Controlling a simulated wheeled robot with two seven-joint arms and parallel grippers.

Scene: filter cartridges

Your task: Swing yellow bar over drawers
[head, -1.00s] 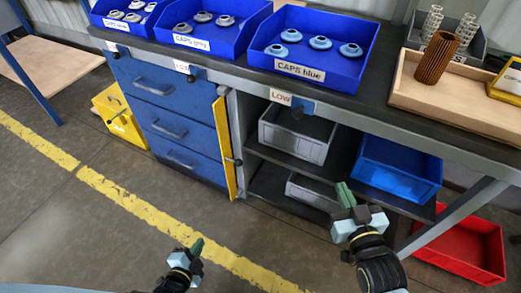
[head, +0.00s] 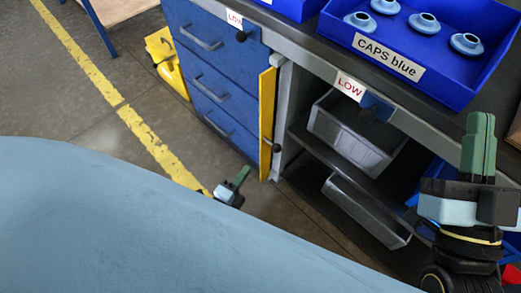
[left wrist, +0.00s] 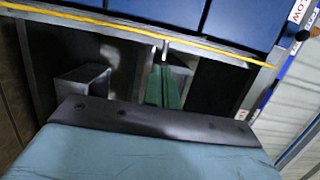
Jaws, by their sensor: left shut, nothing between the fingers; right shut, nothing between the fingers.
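The yellow bar (head: 266,125) stands upright along the right edge of the blue drawers (head: 212,84), beside them and not across their fronts. A dark knob (head: 275,148) sticks out at its right side. In the left wrist view the bar (left wrist: 90,20) runs as a thin strip along the drawers' edge. My left gripper (head: 240,176) is shut and empty, low and left of the bar, apart from it in the head view. Its green fingers (left wrist: 164,88) point toward the bar in the left wrist view; contact cannot be told. My right gripper (head: 478,145) is shut and empty at the right.
Grey bins (head: 352,138) sit on open shelves right of the bar. A blue caps bin (head: 455,85) stands on the bench top. Floor before the drawers is free.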

